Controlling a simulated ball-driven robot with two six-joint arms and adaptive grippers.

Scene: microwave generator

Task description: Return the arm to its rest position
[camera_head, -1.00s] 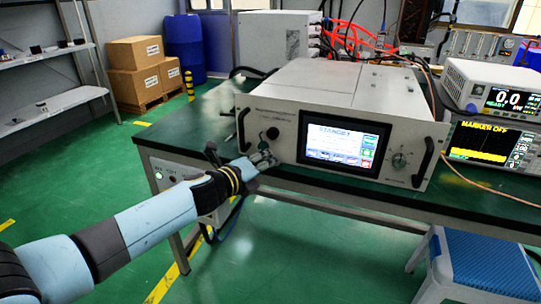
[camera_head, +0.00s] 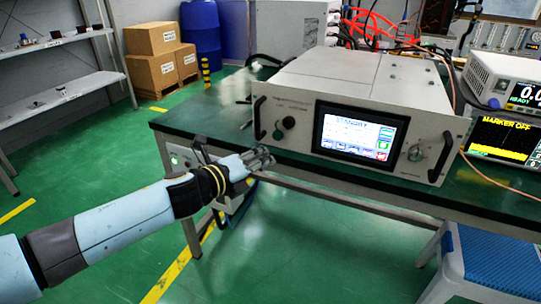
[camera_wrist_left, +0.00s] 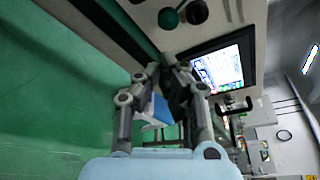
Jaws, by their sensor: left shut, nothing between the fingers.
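My left arm comes in from the left in the head view. Its gripper (camera_head: 262,158) is shut and empty, at the front edge of the green table, just below the left part of the microwave generator (camera_head: 345,82). In the left wrist view the gripper's fingers (camera_wrist_left: 172,68) are together, with the generator's lit screen (camera_wrist_left: 222,70) to their right and a green button (camera_wrist_left: 168,18) and a black knob (camera_wrist_left: 196,11) above them. The generator is a grey box with black handles; its screen (camera_head: 360,135) reads STANDBY in the head view. My right gripper is not in view.
The green table (camera_head: 200,118) carries the generator and, at right, instruments with lit displays (camera_head: 500,140). A blue-topped stool (camera_head: 485,262) stands at front right. Cardboard boxes (camera_head: 155,55), a blue barrel (camera_head: 201,35) and shelves (camera_head: 60,85) stand behind left. The green floor at front is clear.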

